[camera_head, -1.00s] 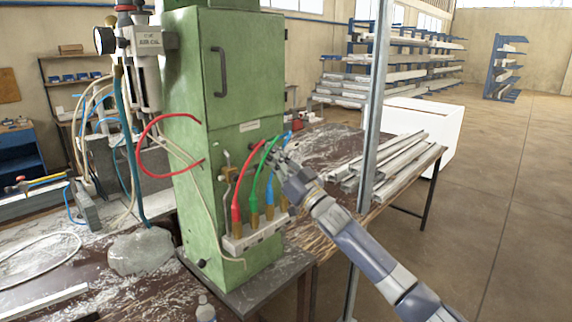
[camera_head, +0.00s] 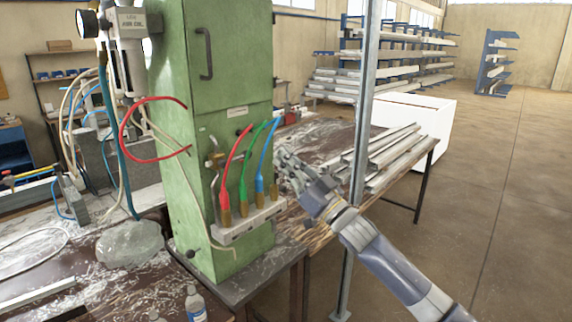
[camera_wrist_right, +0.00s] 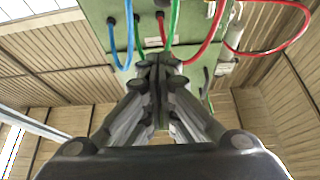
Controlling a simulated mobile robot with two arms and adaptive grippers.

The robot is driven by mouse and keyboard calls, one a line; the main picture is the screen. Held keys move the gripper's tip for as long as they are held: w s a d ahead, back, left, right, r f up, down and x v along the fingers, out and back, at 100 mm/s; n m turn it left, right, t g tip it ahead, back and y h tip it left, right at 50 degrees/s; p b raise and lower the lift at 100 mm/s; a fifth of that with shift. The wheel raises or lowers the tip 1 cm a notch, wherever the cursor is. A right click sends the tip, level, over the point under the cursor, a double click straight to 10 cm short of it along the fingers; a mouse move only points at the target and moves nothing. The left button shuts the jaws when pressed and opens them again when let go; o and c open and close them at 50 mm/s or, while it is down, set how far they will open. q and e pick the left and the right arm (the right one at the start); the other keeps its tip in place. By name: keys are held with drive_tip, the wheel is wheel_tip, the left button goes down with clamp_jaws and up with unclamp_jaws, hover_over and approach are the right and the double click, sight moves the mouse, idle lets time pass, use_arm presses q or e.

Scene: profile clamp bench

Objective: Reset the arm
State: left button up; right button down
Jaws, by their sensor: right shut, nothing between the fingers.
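My right arm comes in from the lower right in the head view. My right gripper (camera_head: 283,160) is shut and empty, just right of the green cabinet (camera_head: 225,75) and its hoses. In the right wrist view its fingers (camera_wrist_right: 158,62) meet in front of the cabinet's underside and hoses. Red (camera_head: 231,165), green (camera_head: 250,163) and blue (camera_head: 266,155) hoses curve from the cabinet face to brass fittings on a white manifold block (camera_head: 247,227). I cannot tell if the fingertips touch anything. My left gripper is not in view.
A grey metal post (camera_head: 362,120) stands close behind my right arm. Metal profiles (camera_head: 390,150) lie on the bench beyond it. A white box (camera_head: 425,118) and blue racks stand further back. The floor (camera_head: 500,190) on the right is clear.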

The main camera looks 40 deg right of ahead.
idle(0.5)
